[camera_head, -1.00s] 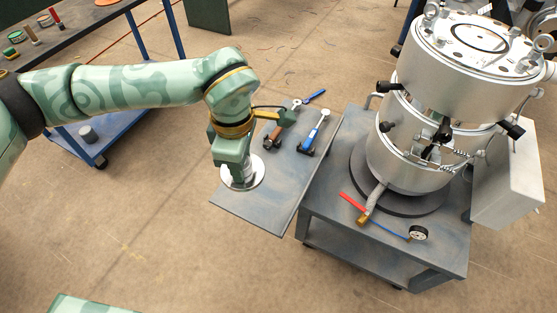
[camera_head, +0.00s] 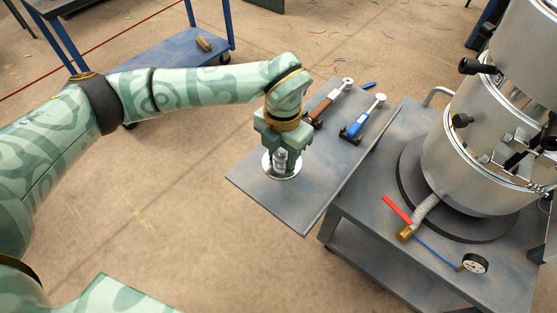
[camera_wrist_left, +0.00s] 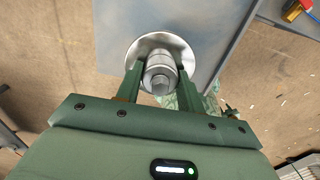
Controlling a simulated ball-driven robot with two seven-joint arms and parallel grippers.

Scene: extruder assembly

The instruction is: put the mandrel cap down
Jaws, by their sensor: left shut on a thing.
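The mandrel cap (camera_head: 282,172) is a silvery metal piece with a wide round flange and a narrower stem. It is at the near left part of a grey side shelf, its flange at or just over the surface; I cannot tell if it touches. In the left wrist view the cap (camera_wrist_left: 160,75) sits between the two green fingers, stem and hex end toward the camera. My left gripper (camera_head: 280,158) points down and is shut on the stem. The right gripper is not in view.
The grey shelf (camera_head: 262,190) also holds a brown-handled tool (camera_head: 322,106) and a blue-handled tool (camera_head: 364,120) behind the cap. The silver extruder (camera_head: 470,150) stands on a cart to the right, with a red-handled valve (camera_head: 398,210) and a gauge (camera_head: 475,263). A blue cart (camera_head: 185,50) is at the back.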

